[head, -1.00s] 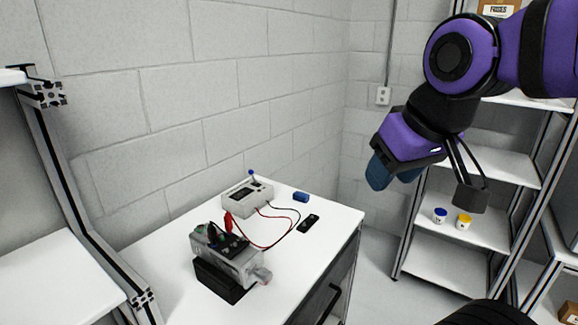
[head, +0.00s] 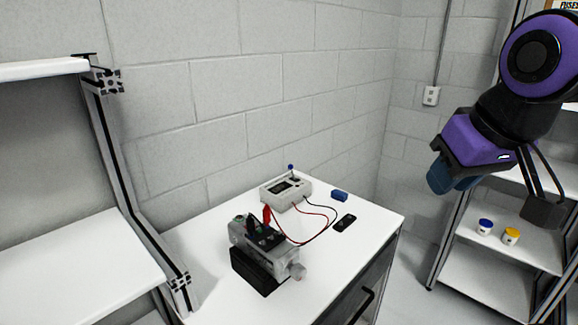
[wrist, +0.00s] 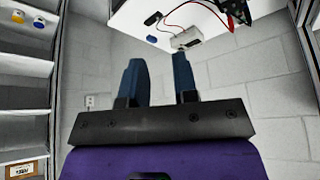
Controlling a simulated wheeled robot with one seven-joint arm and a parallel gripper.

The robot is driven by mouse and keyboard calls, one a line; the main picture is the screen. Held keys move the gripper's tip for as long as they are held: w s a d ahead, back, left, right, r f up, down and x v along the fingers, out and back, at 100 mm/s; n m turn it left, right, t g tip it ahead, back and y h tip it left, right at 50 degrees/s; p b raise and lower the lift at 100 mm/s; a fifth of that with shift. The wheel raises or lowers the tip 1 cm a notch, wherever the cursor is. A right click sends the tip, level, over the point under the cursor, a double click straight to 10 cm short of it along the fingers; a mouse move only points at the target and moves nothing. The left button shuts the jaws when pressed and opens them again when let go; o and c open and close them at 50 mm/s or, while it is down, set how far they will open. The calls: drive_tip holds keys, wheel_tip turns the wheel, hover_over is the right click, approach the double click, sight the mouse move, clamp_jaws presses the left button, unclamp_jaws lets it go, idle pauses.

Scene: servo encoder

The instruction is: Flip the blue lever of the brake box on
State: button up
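The brake box (head: 286,194) is a small light-grey box with a dark display, standing at the back of the white table (head: 215,302). Its blue-tipped lever (head: 291,167) sticks up from the top. The box also shows near the top of the wrist view (wrist: 186,38), where the lever is too small to make out. My gripper (head: 447,178) is raised in the air to the right of the table, well apart from the box. In the wrist view its two blue fingers (wrist: 160,82) stand apart with nothing between them.
Red and black wires run from the box to a grey servo unit (head: 262,240) on a black base at the table's front. A blue block (head: 340,196) and a small black device (head: 345,222) lie right of the box. Shelving stands at left and right; a block wall is behind.

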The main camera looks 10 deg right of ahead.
drive_tip(key=shift+w+r, duration=0.15)
drive_tip(key=shift+w, duration=0.15)
drive_tip(key=c, duration=0.4)
drive_tip(key=shift+m+g, duration=0.3)
drive_tip(key=w+r, duration=0.1)
drive_tip(key=w, duration=0.2)
drive_tip(key=w+r, duration=0.1)
drive_tip(key=w, duration=0.2)
drive_tip(key=w+r, duration=0.1)
drive_tip(key=w, duration=0.2)
drive_tip(key=shift+d+r, duration=0.2)
drive_tip(key=shift+r, duration=0.15)
clamp_jaws()
drive_tip(key=w+a+f+m+g+h, duration=0.1)
drive_tip(key=w+a+f, duration=0.2)
drive_tip(key=w, duration=1.4)
drive_tip(key=w+a+f+m+h, duration=0.1)
drive_tip(key=w+a+f+h, duration=0.15)
drive_tip(key=w, duration=1.45)
drive_tip(key=w+a+f+h, duration=0.1)
drive_tip(key=w+a+f, duration=0.6)
drive_tip(key=f, duration=0.3)
drive_tip(key=w+a+f+h, duration=0.1)
drive_tip(key=w+a+f, duration=0.5)
drive_tip(key=w+f, duration=0.4)
drive_tip(key=shift+w+a+n+t, duration=0.15)
drive_tip(key=shift+a+n+t, duration=0.15)
drive_tip(key=shift+a+t, duration=0.1)
drive_tip(key=shift+h, duration=0.25)
